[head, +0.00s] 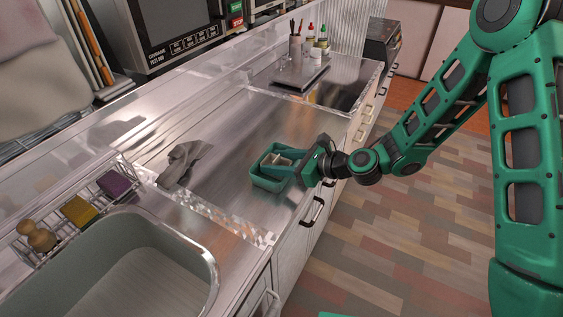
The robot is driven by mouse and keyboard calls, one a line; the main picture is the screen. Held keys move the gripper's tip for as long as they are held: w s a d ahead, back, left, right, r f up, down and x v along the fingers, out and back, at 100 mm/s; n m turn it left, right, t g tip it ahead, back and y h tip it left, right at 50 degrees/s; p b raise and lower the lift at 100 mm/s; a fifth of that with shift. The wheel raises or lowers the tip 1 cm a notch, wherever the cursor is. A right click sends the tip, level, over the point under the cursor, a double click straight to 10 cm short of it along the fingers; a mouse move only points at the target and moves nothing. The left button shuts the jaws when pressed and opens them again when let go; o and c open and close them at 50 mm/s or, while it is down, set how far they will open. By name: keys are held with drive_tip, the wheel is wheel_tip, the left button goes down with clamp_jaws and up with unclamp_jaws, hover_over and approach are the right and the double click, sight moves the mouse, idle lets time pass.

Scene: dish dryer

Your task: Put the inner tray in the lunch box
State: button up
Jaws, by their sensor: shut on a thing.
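The teal lunch box (268,183) sits on the metal counter near its front edge, its open top facing up. My gripper (288,162) reaches in from the right, over the box's right side. It is shut on the inner tray (276,158), a small pale piece that shows at the box's opening. The tray is partly hidden by my gripper, and I cannot tell whether it rests on the box floor or is held above it.
A crumpled grey cloth (184,160) lies left of the box. A sink (205,258) and a wire rack (60,225) with sponges and a brush are at the lower left. A dark tray (300,78) with bottles stands farther back. The counter between is clear.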

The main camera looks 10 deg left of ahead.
drive_tip(key=o, duration=1)
drive_tip(key=shift+s+d+f, duration=0.15)
drive_tip(key=shift+d+f, duration=0.05)
drive_tip(key=shift+f, duration=0.5)
drive_tip(key=shift+r, duration=0.35)
drive_tip(key=v, duration=1.2)
drive_tip(key=shift+a+r, duration=0.15)
drive_tip(key=shift+r, duration=0.2)
